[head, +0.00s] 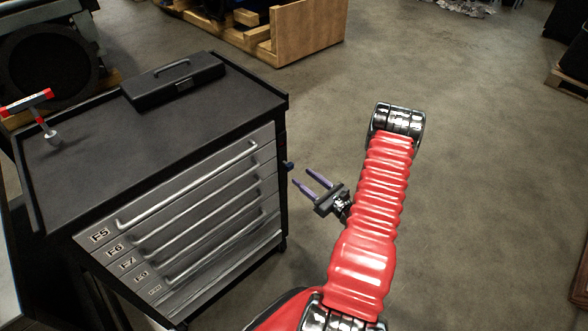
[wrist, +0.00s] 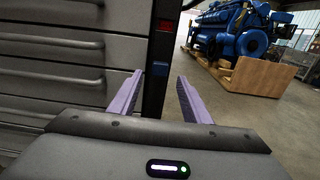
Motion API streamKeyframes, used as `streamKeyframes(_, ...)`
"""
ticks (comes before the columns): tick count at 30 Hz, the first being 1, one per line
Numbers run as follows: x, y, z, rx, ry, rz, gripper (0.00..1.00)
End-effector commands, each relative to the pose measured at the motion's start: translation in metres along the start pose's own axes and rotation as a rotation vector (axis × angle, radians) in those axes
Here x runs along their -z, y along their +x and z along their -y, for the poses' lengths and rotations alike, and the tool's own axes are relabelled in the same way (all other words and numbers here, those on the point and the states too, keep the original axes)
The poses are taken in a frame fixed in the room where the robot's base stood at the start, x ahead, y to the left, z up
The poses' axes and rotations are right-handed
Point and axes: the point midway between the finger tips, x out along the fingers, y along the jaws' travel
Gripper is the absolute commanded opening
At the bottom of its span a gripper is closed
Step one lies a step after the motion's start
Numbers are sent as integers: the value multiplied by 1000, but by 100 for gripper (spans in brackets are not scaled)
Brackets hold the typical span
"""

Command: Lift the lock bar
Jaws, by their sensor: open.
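The grey drawer cabinet (head: 190,220) stands at left in the head view, its several drawers shut. A dark upright bar (wrist: 155,95), which looks like the lock bar, runs down the cabinet's right front edge in the wrist view. It carries a blue piece (wrist: 160,66) and a red patch (wrist: 165,25). The blue piece also shows in the head view (head: 289,165). My gripper (head: 301,175) is open and empty, its purple fingers pointing at that edge. In the wrist view the bar and blue piece appear between the fingertips (wrist: 160,76); I cannot tell any contact.
A black case (head: 173,82) and a red-and-grey tool (head: 40,115) are on the cabinet's black top (head: 115,135). A wooden crate (head: 308,32) stands behind. A blue engine (wrist: 235,30) is at the back in the wrist view. The floor (head: 480,150) at right is clear.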

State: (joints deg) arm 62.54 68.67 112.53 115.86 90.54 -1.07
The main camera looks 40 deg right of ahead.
Motion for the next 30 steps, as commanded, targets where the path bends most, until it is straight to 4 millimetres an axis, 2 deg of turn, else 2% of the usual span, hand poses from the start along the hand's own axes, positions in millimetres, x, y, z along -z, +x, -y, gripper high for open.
streamKeyframes(9, 0, 47, -1, -4, -2, 1, 44)
streamKeyframes(15, 0, 65, -1, -2, -1, 0, 44)
streamKeyframes(26, 0, 69, -1, -1, 0, 0, 43)
streamKeyframes(30, 0, 69, -1, -1, 0, 0, 33)
